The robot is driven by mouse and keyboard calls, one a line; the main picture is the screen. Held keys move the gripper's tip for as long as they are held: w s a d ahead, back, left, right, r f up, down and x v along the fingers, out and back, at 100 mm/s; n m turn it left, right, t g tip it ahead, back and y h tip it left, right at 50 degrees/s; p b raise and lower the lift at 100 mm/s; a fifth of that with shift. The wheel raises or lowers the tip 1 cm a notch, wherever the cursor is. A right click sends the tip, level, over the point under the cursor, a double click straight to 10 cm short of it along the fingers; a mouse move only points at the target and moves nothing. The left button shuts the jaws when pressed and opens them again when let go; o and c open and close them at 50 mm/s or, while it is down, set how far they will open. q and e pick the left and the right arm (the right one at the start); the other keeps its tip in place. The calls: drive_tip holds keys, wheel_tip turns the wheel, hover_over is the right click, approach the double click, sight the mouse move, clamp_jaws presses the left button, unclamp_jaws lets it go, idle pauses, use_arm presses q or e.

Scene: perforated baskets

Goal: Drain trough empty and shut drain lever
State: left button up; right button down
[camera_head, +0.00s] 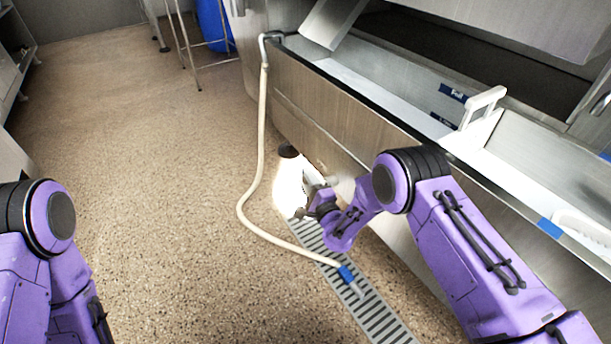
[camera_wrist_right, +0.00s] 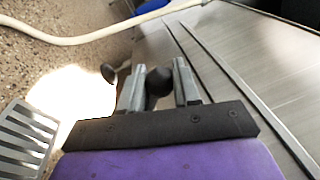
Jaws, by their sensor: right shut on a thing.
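The long steel trough (camera_head: 325,115) runs along the right side of the head view. Its pale inside shows in part; I cannot tell whether liquid is in it. My right gripper (camera_head: 314,209) is low beside the trough's front, above the floor drain. In the right wrist view, my right gripper (camera_wrist_right: 158,88) has its fingers around a dark rounded knob (camera_wrist_right: 158,80), apparently the drain lever's handle. The lever's position is hard to tell. A bright white patch (camera_head: 288,186), too washed out to identify, is beside the gripper. Only my left arm shows, without its gripper.
A cream hose (camera_head: 261,135) hangs from the trough's far end and curves across the floor to a blue-banded end (camera_head: 346,275). A slotted floor drain (camera_head: 376,317) lies below my right arm. A white-handled divider (camera_head: 484,105) stands in the trough. Open floor lies left.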

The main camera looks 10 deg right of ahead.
drive_tip(key=shift+s+a+f, duration=0.3)
drive_tip(key=shift+a+f, duration=0.25)
drive_tip(key=shift+a, duration=0.1)
drive_tip(key=c, duration=0.9)
unclamp_jaws()
drive_tip(key=shift+f, duration=0.1)
drive_tip(key=shift+o, duration=0.3)
drive_tip(key=shift+w+d+r, duration=0.1)
drive_tip(key=shift+d+r, duration=0.1)
drive_tip(key=shift+d, duration=0.1)
use_arm(q)
drive_tip(key=w+n+t+p, duration=0.1)
drive_tip(key=w+r+n+t+y+p, duration=0.1)
drive_tip(key=w, duration=0.1)
drive_tip(key=w+r+n+t+p, duration=0.1)
drive_tip(key=w+t+p, duration=0.1)
drive_tip(key=shift+d+r+n, duration=0.1)
drive_tip(key=shift+r+n, duration=0.05)
drive_tip(key=shift+n, duration=0.15)
use_arm(e)
drive_tip(key=v, duration=1)
drive_tip(key=shift+s, duration=0.25)
drive_tip(key=shift+f, duration=0.1)
